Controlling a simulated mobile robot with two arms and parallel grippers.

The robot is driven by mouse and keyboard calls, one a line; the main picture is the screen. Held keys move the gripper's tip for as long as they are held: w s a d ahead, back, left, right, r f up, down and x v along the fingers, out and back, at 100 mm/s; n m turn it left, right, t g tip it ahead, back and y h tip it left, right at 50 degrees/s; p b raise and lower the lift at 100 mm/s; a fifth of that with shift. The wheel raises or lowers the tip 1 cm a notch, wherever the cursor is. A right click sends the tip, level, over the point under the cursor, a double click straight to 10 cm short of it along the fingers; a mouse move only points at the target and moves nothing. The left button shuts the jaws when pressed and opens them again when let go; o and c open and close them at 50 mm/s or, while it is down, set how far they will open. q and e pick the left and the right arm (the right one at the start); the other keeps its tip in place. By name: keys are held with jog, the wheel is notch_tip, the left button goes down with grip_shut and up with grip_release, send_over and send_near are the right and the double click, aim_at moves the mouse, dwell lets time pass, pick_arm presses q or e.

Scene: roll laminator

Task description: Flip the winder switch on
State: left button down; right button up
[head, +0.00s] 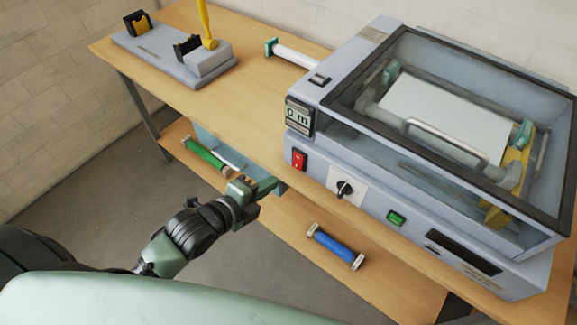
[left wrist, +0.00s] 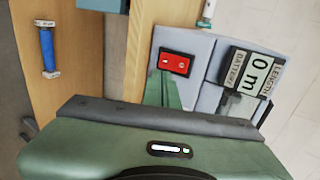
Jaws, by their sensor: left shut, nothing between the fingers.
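The laminator (head: 340,150) is a grey machine with a clear lid on the table. A red rocker switch (head: 299,160) is on its front, left of a black rotary knob (head: 344,188) and a green button (head: 396,218). A small dark switch (head: 319,80) is on its top left. I cannot read which one is the winder switch. My left gripper (head: 272,186) is shut and empty, just left of and below the red switch. In the left wrist view the green fingers (left wrist: 165,92) point toward the red switch (left wrist: 174,64), apparently apart from it. My right gripper is not in view.
A display (head: 299,116) reads 0 m above the red switch. A grey stand with a yellow lever (head: 206,25) is at the table's far left. A green roll (head: 206,156) and a blue roll (head: 335,246) lie on the lower shelf. Tabletop left of the laminator is mostly clear.

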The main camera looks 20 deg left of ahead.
aim_at(295, 167)
pick_arm(q)
jog(key=x, duration=0.2)
jog(key=p+x, duration=0.1)
jog(key=x, duration=0.2)
jog(key=r+p+x, duration=0.1)
jog(key=x, duration=0.2)
jog(key=shift+w+d+f, duration=0.1)
jog(key=shift+w, duration=0.2)
jog(key=shift+w+f+t+b, duration=0.25)
jog(key=shift+f+b, duration=0.3)
jog(key=shift+b, duration=0.55)
jog(key=shift+s+r+p, duration=0.1)
jog(key=shift+r+p, duration=0.4)
jog(key=shift+r, duration=0.1)
jog(key=shift+r+p, duration=0.8)
jog(key=shift+p, duration=0.15)
